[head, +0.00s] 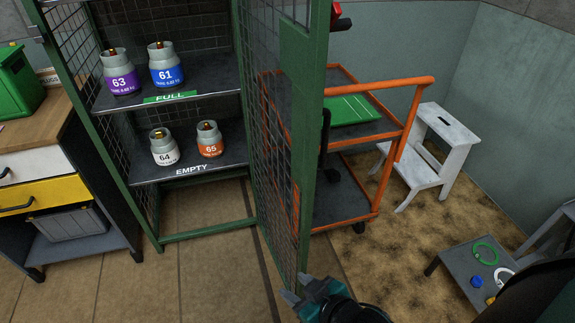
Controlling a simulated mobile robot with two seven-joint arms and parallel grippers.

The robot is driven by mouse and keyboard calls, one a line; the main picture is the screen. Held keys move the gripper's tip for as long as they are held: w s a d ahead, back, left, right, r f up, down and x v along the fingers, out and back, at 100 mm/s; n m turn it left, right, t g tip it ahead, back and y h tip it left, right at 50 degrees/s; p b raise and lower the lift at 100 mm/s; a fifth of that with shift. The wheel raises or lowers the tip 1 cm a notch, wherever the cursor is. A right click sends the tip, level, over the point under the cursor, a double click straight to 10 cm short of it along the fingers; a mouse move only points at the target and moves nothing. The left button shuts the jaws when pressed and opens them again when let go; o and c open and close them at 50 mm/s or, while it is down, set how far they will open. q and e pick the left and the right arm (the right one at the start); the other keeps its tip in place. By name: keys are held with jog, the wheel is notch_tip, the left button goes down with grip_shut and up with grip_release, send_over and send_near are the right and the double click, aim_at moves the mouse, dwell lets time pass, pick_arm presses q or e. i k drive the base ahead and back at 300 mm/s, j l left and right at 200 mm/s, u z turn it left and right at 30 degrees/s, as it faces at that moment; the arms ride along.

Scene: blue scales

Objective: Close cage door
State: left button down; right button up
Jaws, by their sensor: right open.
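The green-framed wire cage (205,230) stands at left centre, its front open. Its mesh cage door (275,125) is swung open toward me from the cage's right side. The door's thick green free edge (302,110) runs down the middle of the view. A black upright part (324,140), perhaps a handle, shows just right of that edge. My right gripper (294,286) is open and empty at the bottom centre, by the lower end of the door edge. I cannot tell whether it touches the door. My left gripper is not in view.
Gas canisters (167,66) stand on the cage's shelves (190,165). An orange trolley (400,84) stands close behind the door, with a white step stool (440,150) beyond. A low grey table (470,265) is at lower right. A workbench (40,125) is at left. The floor before the cage is clear.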

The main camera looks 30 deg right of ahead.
aim_at(304, 49)
jog(key=i+l, duration=0.1)
jog(key=l, duration=0.45)
jog(key=i+l, duration=0.1)
jog(key=l, duration=0.5)
jog(key=i+l+u, duration=0.1)
jog(key=l, duration=0.45)
